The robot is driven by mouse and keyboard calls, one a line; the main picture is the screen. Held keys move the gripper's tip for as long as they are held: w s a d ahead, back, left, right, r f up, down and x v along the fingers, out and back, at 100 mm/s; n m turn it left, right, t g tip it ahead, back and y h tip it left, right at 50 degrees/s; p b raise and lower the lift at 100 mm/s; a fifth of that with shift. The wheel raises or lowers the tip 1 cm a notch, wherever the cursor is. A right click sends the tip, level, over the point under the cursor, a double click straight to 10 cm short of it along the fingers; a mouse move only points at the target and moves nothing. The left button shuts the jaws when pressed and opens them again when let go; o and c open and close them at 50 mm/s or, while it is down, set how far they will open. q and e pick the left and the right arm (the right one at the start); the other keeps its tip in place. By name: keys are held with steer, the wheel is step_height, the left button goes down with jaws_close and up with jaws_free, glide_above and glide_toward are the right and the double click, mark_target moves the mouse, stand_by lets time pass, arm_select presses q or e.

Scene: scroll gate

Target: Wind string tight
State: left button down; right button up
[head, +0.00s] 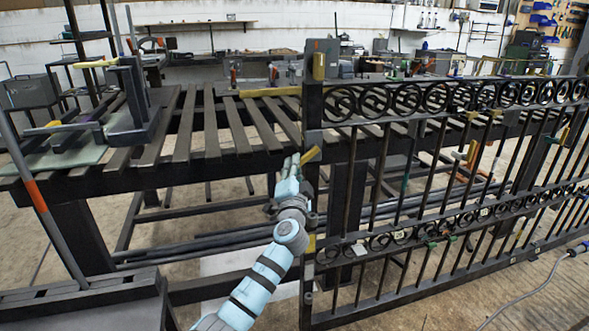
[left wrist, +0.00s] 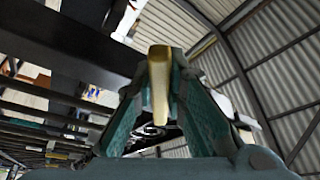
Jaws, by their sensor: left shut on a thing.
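A black scroll gate (head: 345,172) with rows of rings and thin bars stands upright along the front of the slatted workbench. My left gripper (head: 292,170) is at the gate's left post, below the bench edge. A short yellow bar (head: 311,155) sticks out at its fingertips. In the left wrist view the yellow bar (left wrist: 158,85) stands between the two teal fingers (left wrist: 158,72), and the gripper is shut on it. Whether the bar is fixed to the post is hard to tell. My right gripper is not in view.
The slatted workbench (head: 182,125) reaches left and back, with dark clamps or vises (head: 132,105) on it. Other yellow pieces (head: 318,66) sit on the gate post. A grey hose (head: 530,285) lies on the floor at the right. Open floor (head: 450,300) lies in front of the gate.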

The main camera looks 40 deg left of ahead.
arm_select(q)
steer(key=c, duration=1.6)
jaws_free()
steer(key=v, duration=1.2)
